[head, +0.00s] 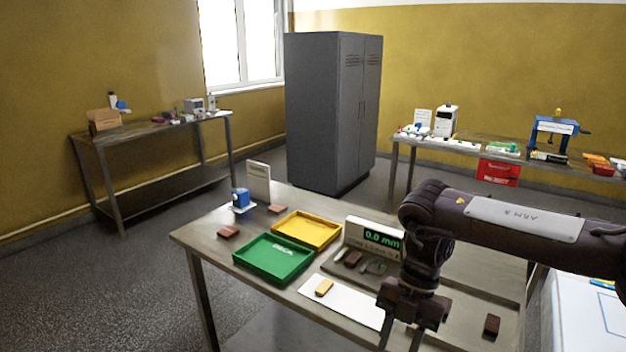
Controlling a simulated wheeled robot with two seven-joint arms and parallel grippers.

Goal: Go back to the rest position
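My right arm comes in from the right over the work table (215,238). My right gripper (401,338) points down over the table's front part, beside the right end of a white sheet (352,306). Its two fingers stand apart with nothing seen between them; the tips are at the picture's lower edge. My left gripper is not in view. A tan block (324,288) lies on the white sheet, left of the gripper. A dark brown block (492,325) lies to the right of the gripper.
A green tray (273,277) and a yellow tray (335,240) lie on the table. A gauge reading 0.0 mm (375,238) stands behind my gripper. A grey cabinet (325,120) stands behind.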

